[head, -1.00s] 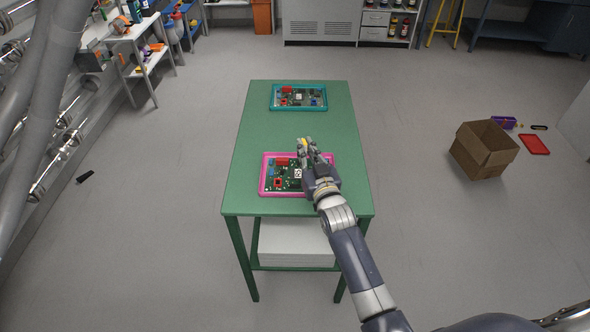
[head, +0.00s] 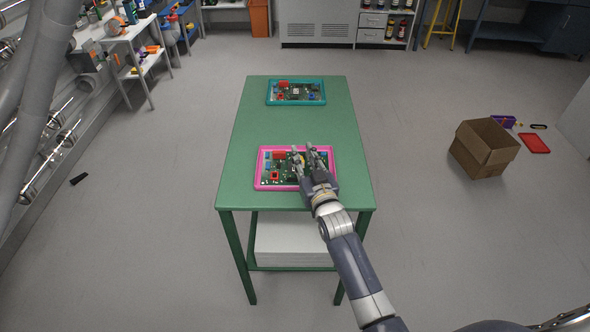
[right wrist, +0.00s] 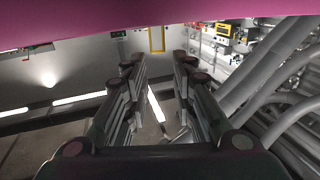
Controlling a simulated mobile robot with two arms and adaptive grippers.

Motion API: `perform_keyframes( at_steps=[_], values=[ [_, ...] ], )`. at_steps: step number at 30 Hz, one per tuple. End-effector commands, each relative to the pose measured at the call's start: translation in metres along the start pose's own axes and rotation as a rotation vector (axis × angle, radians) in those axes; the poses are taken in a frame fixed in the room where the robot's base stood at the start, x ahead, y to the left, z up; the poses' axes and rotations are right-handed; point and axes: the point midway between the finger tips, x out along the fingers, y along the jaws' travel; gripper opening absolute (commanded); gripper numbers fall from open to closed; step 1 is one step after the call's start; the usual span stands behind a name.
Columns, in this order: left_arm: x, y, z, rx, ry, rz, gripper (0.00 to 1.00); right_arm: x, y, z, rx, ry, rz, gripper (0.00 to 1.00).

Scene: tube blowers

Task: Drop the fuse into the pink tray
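The pink tray (head: 257,182) lies near the front of the green table, holding a green circuit board (head: 286,181) with red and blue parts. My right gripper (head: 303,149) is over the right half of the tray, its two fingers apart. A small yellowish piece, perhaps the fuse (head: 302,158), shows between the fingers; whether it rests on the board is hard to tell. In the right wrist view the fingers (right wrist: 164,65) are parted with nothing seen between them, and a pink edge (right wrist: 130,33) crosses the top. My left gripper is not in view.
A teal tray (head: 269,103) with another board lies at the far end of the green table (head: 245,135). The table between the trays is clear. An open cardboard box (head: 484,150) stands on the floor at right, with a red tray (head: 534,143) beyond it.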

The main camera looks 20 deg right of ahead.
Motion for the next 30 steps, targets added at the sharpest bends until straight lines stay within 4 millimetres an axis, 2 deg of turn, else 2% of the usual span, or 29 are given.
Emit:
perform_keyframes(
  at_steps=[10,14,30],
  values=[
    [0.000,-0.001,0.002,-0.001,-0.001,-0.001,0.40,-0.001,0.000,0.000,0.000,0.000,0.000,0.34],
    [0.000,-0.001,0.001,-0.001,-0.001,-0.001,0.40,-0.009,0.000,0.001,0.000,-0.002,0.000,0.34],
    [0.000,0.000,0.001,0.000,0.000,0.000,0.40,-0.102,0.000,0.001,-0.001,-0.002,0.000,0.34]
  ],
)
